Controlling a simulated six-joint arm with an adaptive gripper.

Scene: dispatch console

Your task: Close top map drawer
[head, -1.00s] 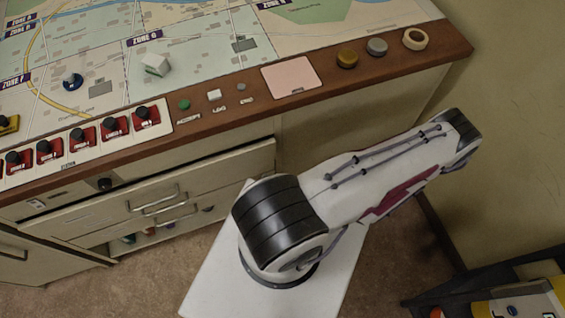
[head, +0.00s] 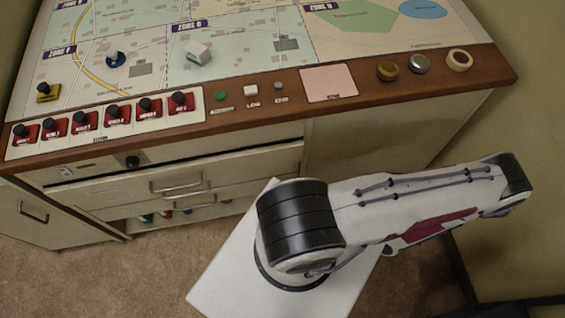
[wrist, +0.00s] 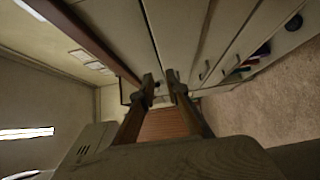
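The top map drawer (head: 120,195) is a cream front with a metal handle (head: 176,187), under the console top in the head view. A dark gap runs along its upper edge, so it looks pulled out somewhat; how far I cannot tell. Drawer fronts (wrist: 198,50) with handles also show at the right in the wrist view. My gripper (wrist: 162,88) shows only in the wrist view. Its two fingers are apart with nothing between them, and they touch no drawer that I can see. In the head view my arm reaches to the right, away from the drawer handle.
The console top's brown edge (head: 250,112) overhangs the drawers, with red switches (head: 115,115) and knobs on it. A cabinet door (head: 40,213) stands at the left. A wall (head: 510,130) is close at the right.

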